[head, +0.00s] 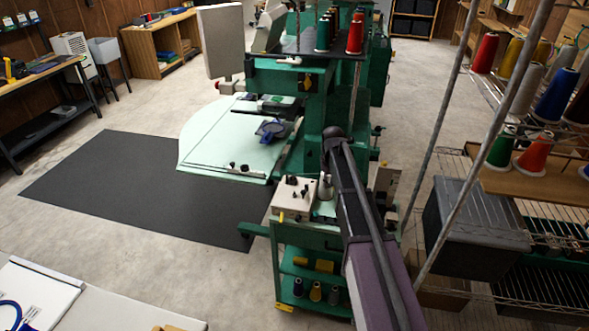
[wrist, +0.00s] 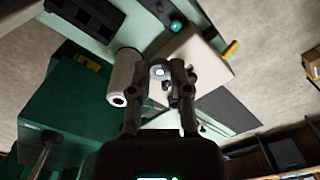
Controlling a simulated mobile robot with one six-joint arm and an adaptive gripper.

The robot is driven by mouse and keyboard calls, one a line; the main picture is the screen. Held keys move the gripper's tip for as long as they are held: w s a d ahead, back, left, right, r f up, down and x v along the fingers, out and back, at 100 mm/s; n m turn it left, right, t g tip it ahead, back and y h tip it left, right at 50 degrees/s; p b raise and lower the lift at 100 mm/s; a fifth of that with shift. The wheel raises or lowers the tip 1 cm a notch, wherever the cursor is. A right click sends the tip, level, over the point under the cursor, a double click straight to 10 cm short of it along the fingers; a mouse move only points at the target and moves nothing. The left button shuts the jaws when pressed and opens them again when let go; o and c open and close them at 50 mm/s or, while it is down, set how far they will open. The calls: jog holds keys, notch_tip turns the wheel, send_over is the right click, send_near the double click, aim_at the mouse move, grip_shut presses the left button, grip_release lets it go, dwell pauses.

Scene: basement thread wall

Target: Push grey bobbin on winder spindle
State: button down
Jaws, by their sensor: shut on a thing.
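My gripper (wrist: 160,76) shows in the wrist view with its two dark fingers reaching up the middle. They are closed around a small grey bobbin (wrist: 160,71), seen end on as a grey ring with a bright centre. Just beyond it is the cream winder box (wrist: 205,66) with dark fittings. I cannot tell the spindle apart from the bobbin, nor whether the two touch. In the head view my arm hides the gripper and the bobbin.
A large grey thread cone (wrist: 124,78) stands close to the left finger; it also shows beside the box in the head view (head: 326,187). The green machine (wrist: 65,112) fills the lower left of the wrist view. A wire rack (head: 535,236) with thread cones stands at right.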

notch_tip(320, 180, up, 8)
jog(key=p, duration=0.6)
jog(key=shift+p, duration=0.4)
jog(key=shift+a, duration=0.1)
